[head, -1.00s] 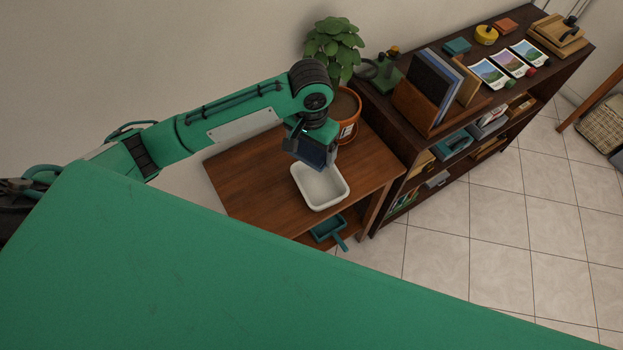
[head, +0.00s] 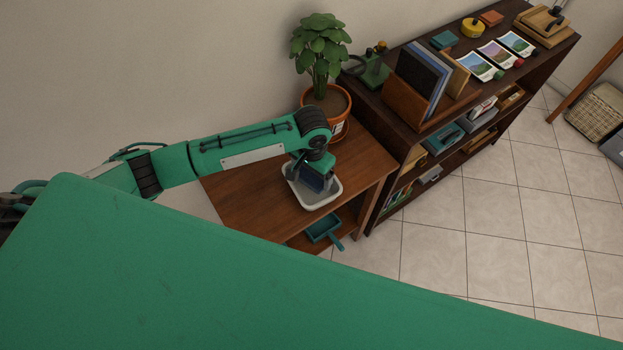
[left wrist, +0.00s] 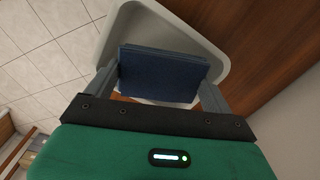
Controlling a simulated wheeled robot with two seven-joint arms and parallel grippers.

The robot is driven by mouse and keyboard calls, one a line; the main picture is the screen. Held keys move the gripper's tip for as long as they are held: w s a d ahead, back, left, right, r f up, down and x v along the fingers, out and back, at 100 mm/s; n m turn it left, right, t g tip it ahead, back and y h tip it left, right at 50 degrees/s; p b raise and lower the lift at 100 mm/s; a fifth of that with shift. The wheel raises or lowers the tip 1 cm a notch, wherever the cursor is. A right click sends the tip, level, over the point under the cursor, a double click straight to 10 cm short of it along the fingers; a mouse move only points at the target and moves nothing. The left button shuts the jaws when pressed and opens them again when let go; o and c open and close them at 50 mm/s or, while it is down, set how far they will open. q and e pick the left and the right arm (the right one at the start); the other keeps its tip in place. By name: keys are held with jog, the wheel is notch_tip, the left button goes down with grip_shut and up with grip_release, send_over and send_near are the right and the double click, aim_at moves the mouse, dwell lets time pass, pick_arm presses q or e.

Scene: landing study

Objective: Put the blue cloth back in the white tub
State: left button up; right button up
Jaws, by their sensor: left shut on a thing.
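The blue cloth (left wrist: 163,74) is a folded dark blue piece between the fingers of my left gripper (left wrist: 160,85) in the left wrist view. It also shows below the left gripper (head: 316,180) in the head view. My left gripper is shut on the cloth and is over the white tub (head: 319,202), which stands on the small wooden table. The tub's pale rim (left wrist: 112,32) surrounds the cloth in the left wrist view. I cannot tell whether the cloth touches the tub's floor. My right gripper is not in view.
The wooden table (head: 250,187) has a teal dustpan (head: 322,228) on its lower shelf. A potted plant (head: 327,98) stands behind the tub. A dark shelf unit (head: 420,133) with books and cards is to the right.

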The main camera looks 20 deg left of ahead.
aim_at(312, 175)
pick_arm(q)
notch_tip(312, 175, down, 4)
jog(key=shift+r, duration=0.25)
jog(key=shift+f, duration=0.5)
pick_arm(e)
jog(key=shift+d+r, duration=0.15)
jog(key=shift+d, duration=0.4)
pick_arm(q)
jog(key=o, duration=1)
jog(key=shift+c, duration=0.2)
jog(key=shift+r, duration=0.1)
notch_tip(312, 175, up, 11)
jog(key=shift+r, duration=0.45)
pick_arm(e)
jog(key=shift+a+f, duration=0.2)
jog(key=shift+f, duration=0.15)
